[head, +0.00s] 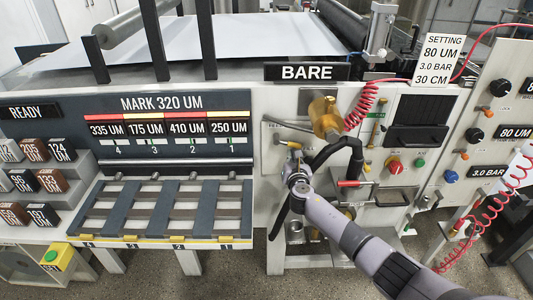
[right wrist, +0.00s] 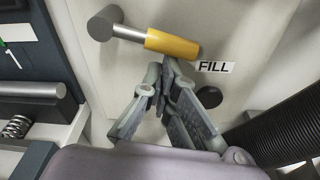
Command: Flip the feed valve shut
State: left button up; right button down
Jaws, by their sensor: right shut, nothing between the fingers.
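A lever with a yellow grip (head: 290,145) sticks out of the pale machine front, left of the brass fitting. In the right wrist view the yellow grip (right wrist: 172,44) lies nearly level on a grey rod, with a FILL label (right wrist: 215,67) at its right end. My right gripper (head: 293,168) is just below the grip. In the wrist view its fingers (right wrist: 168,72) are closed together and empty, their tips close under the grip's right end; I cannot tell whether they touch. A grey bar (head: 290,125) sits above the lever. The feed label is not clearly readable. My left gripper is not in view.
A brass fitting (head: 324,115) with a coiled red hose (head: 362,104) and a black hose (head: 350,155) crowd the right side. A red knob (head: 395,167) is farther right. A slatted rack (head: 163,208) stands at left.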

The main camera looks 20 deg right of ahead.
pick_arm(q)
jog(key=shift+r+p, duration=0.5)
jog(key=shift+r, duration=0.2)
pick_arm(e)
jog(key=shift+d+r, duration=0.35)
jog(key=shift+r, duration=0.25)
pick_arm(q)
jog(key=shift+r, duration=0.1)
pick_arm(e)
jog(key=shift+s+d, duration=0.1)
